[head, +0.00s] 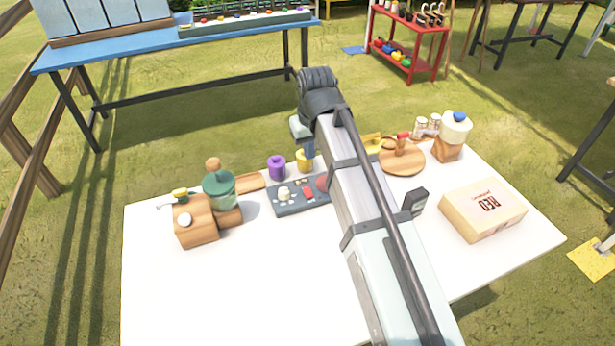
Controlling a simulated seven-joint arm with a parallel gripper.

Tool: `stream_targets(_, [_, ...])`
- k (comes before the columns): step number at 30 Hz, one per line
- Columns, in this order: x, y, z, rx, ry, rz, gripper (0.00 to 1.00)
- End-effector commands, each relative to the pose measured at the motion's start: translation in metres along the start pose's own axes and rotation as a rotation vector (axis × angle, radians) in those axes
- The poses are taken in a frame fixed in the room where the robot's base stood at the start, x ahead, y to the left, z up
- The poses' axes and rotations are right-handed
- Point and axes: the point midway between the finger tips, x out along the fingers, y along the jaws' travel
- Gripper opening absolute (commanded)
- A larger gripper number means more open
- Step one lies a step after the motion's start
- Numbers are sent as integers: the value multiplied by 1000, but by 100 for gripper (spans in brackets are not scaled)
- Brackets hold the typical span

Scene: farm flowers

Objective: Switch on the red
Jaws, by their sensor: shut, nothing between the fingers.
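A dark grey panel (290,207) lies on the white table, with several small pale pieces and a small red piece (308,193) on it. A larger round red part (322,183) sits at the panel's right side, partly covered by my arm. Behind the panel stand a purple cylinder (277,167) and a yellow one (304,160). My arm reaches over the table from the lower right, and its wrist bends down behind the panel, near the yellow cylinder. The fingers of my gripper are hidden, and so is any contact with the panel.
On the right are a round wooden board (402,160) with a red-topped piece, a white-and-wood dispenser (453,135) and a cardboard box (483,210). The table's front left (230,300) is clear.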

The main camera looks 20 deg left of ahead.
Motion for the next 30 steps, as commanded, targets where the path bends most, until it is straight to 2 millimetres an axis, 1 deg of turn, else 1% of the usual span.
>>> stream_targets(4, [3,0,0,0,-1,0,0])
stream_targets(8, [14,0,1,0,-2,0,0])
stream_targets(30, [115,0,0,0,-2,0,0])
